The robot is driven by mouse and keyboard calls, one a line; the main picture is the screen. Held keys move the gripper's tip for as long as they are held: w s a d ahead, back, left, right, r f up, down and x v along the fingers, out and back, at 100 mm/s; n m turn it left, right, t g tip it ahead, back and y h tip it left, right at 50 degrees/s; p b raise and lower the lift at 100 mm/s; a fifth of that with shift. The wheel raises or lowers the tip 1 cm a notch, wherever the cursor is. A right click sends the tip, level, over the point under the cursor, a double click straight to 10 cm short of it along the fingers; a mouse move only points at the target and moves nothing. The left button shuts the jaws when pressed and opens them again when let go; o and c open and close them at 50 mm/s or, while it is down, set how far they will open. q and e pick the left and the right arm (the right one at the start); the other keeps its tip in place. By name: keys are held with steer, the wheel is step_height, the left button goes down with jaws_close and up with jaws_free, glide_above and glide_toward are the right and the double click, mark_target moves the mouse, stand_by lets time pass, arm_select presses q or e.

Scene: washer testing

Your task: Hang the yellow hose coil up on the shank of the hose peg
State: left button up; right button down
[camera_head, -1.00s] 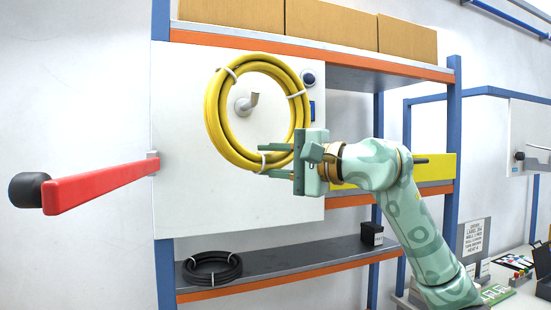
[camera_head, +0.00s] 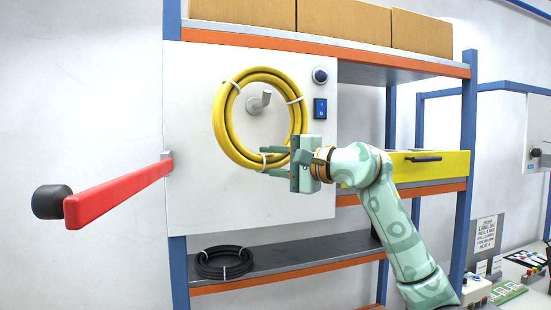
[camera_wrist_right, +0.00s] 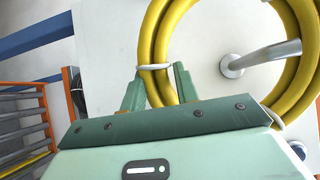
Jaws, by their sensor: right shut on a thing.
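The yellow hose coil (camera_head: 222,118) is held upright in front of the white panel, with white ties around it. My right gripper (camera_head: 268,160) is shut on the coil's lower right part, close to a white tie. The coil also shows in the right wrist view (camera_wrist_right: 290,105), between the green fingers (camera_wrist_right: 158,88). The grey hose peg (camera_head: 260,102) stands out from the panel and appears inside the coil's ring in both views; it shows in the right wrist view (camera_wrist_right: 265,56) too. Whether the coil touches the peg I cannot tell. My left gripper is not in view.
A red bar (camera_head: 120,193) with a black end juts out at the left. A black hose coil (camera_head: 224,262) lies on the lower shelf. A dark knob (camera_head: 320,75) and a blue switch (camera_head: 320,108) sit right of the peg. Cardboard boxes (camera_head: 345,22) fill the top shelf.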

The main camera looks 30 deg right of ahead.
steer(key=shift+w+d+p, duration=0.25)
steer(key=shift+w+p, duration=0.2)
steer(key=shift+w, duration=0.7)
steer(key=shift+w+d+f+b, duration=0.1)
steer(key=shift+w+f+b, duration=0.3)
steer(key=shift+f, duration=0.35)
steer(key=shift+w+f, duration=0.1)
steer(key=shift+f, duration=0.4)
steer(key=c, duration=1)
jaws_free()
steer(key=shift+f, duration=0.1)
steer(key=shift+o, duration=0.2)
steer(key=shift+w, duration=0.15)
steer(key=shift+f, duration=0.1)
